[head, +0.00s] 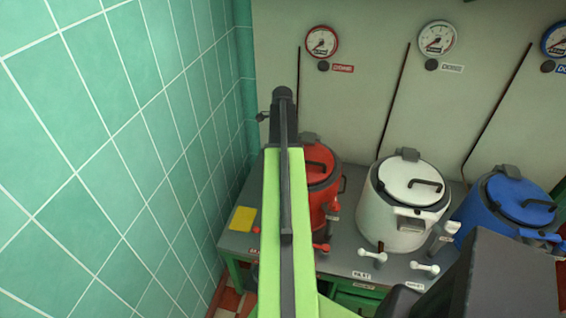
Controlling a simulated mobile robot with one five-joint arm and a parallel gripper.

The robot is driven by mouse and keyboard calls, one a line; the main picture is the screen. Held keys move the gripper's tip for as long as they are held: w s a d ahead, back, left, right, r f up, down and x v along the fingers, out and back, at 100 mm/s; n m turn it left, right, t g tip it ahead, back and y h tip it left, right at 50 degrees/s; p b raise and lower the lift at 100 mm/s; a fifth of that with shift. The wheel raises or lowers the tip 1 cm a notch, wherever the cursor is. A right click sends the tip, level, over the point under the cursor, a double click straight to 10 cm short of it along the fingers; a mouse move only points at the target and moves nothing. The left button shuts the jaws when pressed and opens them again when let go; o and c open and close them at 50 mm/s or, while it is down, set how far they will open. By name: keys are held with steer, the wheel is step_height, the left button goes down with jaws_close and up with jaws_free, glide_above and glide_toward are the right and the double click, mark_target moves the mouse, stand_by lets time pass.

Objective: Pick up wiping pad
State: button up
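A flat yellow pad (243,219), which looks like the wiping pad, lies on the left end of the grey bench top (344,262), near the tiled wall. My green arm link runs up the middle of the head view, just right of the pad, and ends in a dark joint. I cannot make out gripper fingers; the end of my arm is hidden or out of view. Nothing is seen touching the pad.
A red kettle (318,185), a white kettle (405,205) and a blue kettle (512,205) stand on the bench, with taps in front. Gauges hang on the back wall. The green tiled wall (120,150) closes off the left side. A dark block fills the lower right.

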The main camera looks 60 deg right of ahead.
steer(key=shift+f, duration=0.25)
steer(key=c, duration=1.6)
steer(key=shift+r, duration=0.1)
